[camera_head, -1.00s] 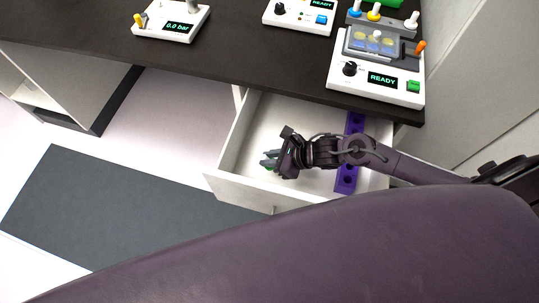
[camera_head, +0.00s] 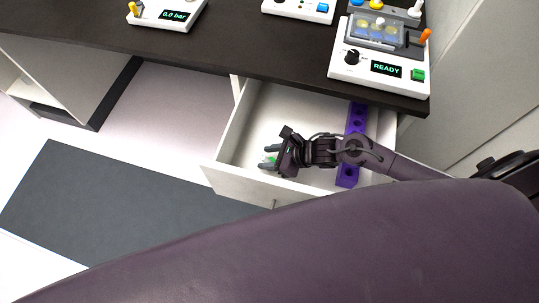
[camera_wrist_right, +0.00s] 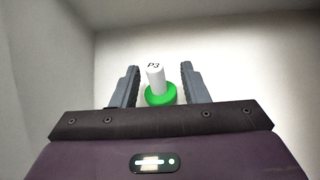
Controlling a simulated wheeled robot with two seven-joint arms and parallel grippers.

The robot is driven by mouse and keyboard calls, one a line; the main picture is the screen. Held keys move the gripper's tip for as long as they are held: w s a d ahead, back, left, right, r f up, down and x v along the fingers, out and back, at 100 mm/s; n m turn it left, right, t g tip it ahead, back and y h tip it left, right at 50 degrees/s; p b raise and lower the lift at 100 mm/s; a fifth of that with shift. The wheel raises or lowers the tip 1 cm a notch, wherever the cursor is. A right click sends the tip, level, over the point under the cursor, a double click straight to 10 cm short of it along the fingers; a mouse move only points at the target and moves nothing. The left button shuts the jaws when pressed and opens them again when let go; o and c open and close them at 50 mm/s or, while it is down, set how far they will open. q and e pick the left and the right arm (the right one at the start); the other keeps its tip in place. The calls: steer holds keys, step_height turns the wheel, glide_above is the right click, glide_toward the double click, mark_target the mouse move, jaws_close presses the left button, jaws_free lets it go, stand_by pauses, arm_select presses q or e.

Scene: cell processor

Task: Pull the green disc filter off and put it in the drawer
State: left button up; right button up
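The green disc filter (camera_wrist_right: 160,95) has a green disc and a white stub marked P3. In the right wrist view it lies between the two fingers of my right gripper (camera_wrist_right: 160,84), with a gap on each side. The gripper is open. In the head view my right gripper (camera_head: 269,157) is inside the open drawer (camera_head: 285,104). A bit of the green filter (camera_head: 270,160) shows between its fingers. I cannot tell how far the filter is above the drawer floor. My left gripper is out of view.
A purple rack with holes (camera_head: 348,176) lies in the drawer, to the right. A device reading READY (camera_head: 385,68) stands on the dark worktop (camera_head: 230,50) above. The drawer's left part is clear. A dark mat (camera_head: 110,205) lies on the floor.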

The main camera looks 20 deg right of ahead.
steer(key=shift+d, duration=0.1)
steer(key=v, duration=0.6)
steer(key=shift+s+d+r, duration=0.1)
steer(key=shift+s+d, duration=0.05)
steer(key=shift+s, duration=0.05)
steer(key=shift+s+d+r+b, duration=0.25)
steer(key=shift+d+r+b, duration=0.1)
steer(key=shift+r, duration=0.1)
steer(key=shift+d, duration=0.1)
